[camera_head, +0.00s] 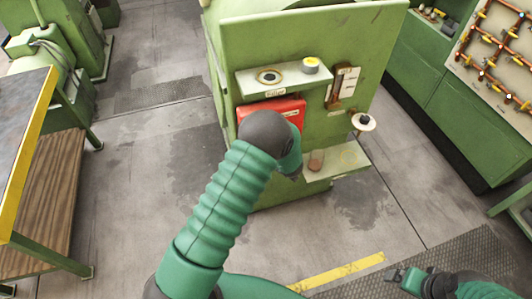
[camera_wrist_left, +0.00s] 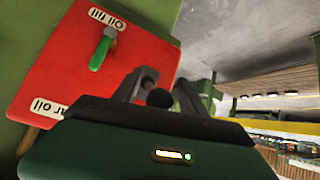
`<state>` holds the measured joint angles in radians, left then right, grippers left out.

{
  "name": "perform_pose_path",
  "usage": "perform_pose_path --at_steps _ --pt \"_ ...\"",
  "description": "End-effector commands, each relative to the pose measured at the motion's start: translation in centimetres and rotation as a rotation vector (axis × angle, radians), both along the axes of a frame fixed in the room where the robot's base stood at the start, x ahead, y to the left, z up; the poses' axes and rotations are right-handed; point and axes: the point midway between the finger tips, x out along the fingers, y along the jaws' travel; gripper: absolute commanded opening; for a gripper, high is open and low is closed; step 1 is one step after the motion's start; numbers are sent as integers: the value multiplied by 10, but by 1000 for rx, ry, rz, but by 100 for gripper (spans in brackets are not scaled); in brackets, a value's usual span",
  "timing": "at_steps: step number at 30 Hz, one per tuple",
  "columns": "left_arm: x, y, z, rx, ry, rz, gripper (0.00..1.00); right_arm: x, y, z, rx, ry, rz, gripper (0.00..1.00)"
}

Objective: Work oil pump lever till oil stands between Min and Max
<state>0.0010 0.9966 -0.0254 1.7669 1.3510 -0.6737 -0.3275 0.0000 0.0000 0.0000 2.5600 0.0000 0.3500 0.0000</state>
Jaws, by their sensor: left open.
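The green machine carries a red panel (camera_head: 287,107), partly covered by my left arm. In the left wrist view the red panel (camera_wrist_left: 75,68) has labels ending in "oil" and reading "oil fill", and a small green-handled lever (camera_wrist_left: 101,52). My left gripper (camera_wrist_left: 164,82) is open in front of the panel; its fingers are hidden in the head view. A black ball (camera_wrist_left: 160,98) shows between its fingers; I cannot tell if they touch it. A sight gauge (camera_head: 342,88) with a white scale is right of the panel; its oil level is too small to read. My right gripper (camera_head: 402,277) is low at right.
A black knob on a white disc (camera_head: 363,122) sticks out at right. A lower ledge (camera_head: 340,165) holds a small brown item. A yellow-edged table (camera_head: 27,150) stands left.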

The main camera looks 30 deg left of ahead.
Motion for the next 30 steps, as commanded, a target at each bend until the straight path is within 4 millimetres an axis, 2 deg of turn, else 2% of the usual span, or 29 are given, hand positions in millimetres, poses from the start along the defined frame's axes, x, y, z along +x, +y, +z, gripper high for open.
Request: perform_pose_path --at_steps 5,15,19,24,30 --pt "-7 -13 14 -1 -2 -1 50 0 0 -1 0 0 0 91" --pt "-46 -75 79 -1 -3 -3 50 0 0 -1 0 0 0 91" --pt "-57 -94 98 -1 -3 -3 50 0 0 0 0 0 0 91" --pt "-65 -105 110 0 1 -1 50 0 0 1 0 0 0 91" --pt "-66 -106 110 0 1 -1 50 0 0 0 0 0 0 91"
